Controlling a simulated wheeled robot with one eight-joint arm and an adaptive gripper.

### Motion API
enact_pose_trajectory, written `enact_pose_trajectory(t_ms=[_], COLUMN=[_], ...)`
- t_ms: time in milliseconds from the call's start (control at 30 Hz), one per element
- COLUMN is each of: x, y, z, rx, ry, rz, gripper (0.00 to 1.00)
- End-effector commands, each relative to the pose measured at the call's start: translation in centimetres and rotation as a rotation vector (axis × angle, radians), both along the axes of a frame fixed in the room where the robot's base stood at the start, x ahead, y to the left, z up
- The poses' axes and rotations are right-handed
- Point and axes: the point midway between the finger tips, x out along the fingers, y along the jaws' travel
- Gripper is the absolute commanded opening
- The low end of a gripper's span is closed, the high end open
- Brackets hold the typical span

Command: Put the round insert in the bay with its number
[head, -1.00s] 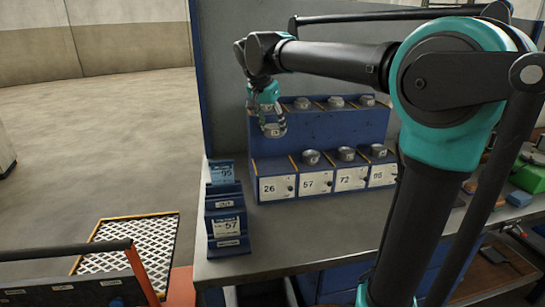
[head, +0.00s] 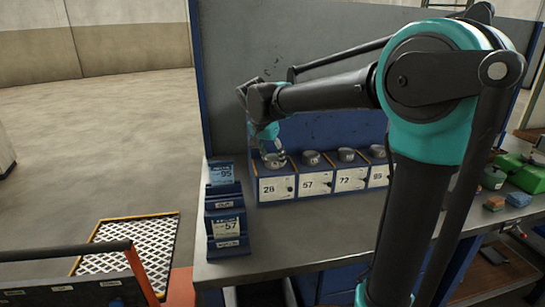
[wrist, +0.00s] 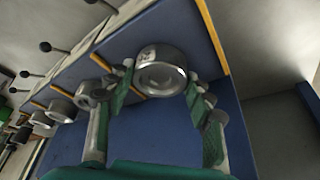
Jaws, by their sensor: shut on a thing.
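The bay rack (head: 330,135) is blue, with a front row of white-labelled bays reading 26 (head: 272,187), 57 (head: 314,181), 72 (head: 350,178) and a last one like 95 (head: 378,175). A grey metal round insert (head: 274,160) is at the top of the 26 bay. My gripper (head: 279,153) is shut on it. In the wrist view the insert (wrist: 160,76) lies between my fingertips (wrist: 163,90); its small marking is unreadable. Whether it rests on the bay floor I cannot tell.
Other round inserts sit at the 57 (head: 311,157), 72 (head: 347,154) and last bays. A blue stand (head: 226,222) with cards 95 and 57 is left on the grey bench (head: 290,232). Coloured blocks (head: 517,199) lie at right. Bench front is clear.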

Motion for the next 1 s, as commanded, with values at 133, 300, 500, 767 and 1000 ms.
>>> enact_pose_trajectory(t_ms=[133, 300, 500, 767, 1000], x=[0.0, 0.0, 0.0, 0.0, -1.1], y=[0.0, 0.0, 0.0, 0.0, 0.8], z=[0.0, -0.2, -0.2, 0.1, 3.3], rx=[-0.001, 0.0, 0.0, 0.0, 0.0], ry=[-0.001, 0.0, 0.0, 0.0, 0.0], rz=[0.0, 0.0, 0.0, 0.0, 0.001], gripper=[0.0, 0.61, 0.73, 0.73, 0.73])
